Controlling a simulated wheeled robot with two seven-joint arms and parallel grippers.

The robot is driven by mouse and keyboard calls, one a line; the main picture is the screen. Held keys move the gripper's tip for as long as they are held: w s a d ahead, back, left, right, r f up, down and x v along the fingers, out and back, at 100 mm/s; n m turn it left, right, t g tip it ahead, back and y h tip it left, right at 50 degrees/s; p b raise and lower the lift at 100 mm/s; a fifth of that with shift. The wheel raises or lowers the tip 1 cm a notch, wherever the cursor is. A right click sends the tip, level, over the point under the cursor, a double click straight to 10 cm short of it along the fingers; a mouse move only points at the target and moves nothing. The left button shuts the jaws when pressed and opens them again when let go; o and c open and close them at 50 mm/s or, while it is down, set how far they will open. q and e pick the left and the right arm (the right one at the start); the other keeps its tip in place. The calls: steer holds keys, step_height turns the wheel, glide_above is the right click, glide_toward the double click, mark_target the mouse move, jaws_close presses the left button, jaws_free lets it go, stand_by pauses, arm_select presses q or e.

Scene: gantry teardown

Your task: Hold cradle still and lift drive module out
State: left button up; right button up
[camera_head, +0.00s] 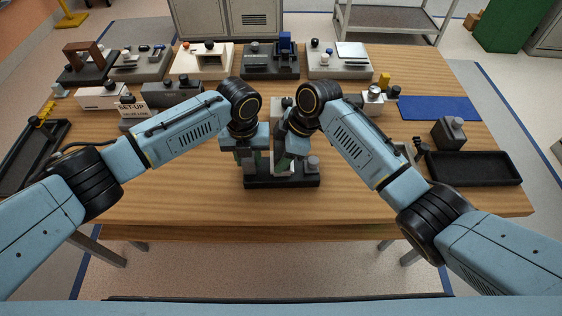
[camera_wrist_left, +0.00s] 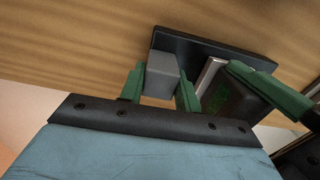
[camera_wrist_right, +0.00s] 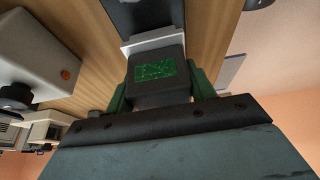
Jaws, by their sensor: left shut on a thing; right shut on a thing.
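My left gripper (camera_head: 250,163) is shut on a grey block (camera_wrist_left: 162,72) at one end of the cradle base (camera_wrist_left: 225,52). My right gripper (camera_head: 287,160) is shut on the dark drive module, whose green-patterned face shows in the right wrist view (camera_wrist_right: 155,71). A white plate (camera_wrist_right: 150,42) is close against the module. My arms hide much of the module in the head view. I cannot tell whether it is clear of the cradle.
Several fixtures stand along the back, including a grey one with a blue block (camera_head: 286,42). A black tray (camera_head: 474,168) and a blue mat (camera_head: 440,108) lie at right. The table's front strip is clear.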

steer(key=shift+r, duration=2.45)
arm_select(q)
steer(key=o, duration=1.2)
steer(key=shift+r, duration=0.1)
step_height(320, 180, up, 12)
steer(key=shift+f, duration=0.1)
steer(key=shift+s+f, duration=0.1)
arm_select(e)
steer(key=shift+f, duration=0.1)
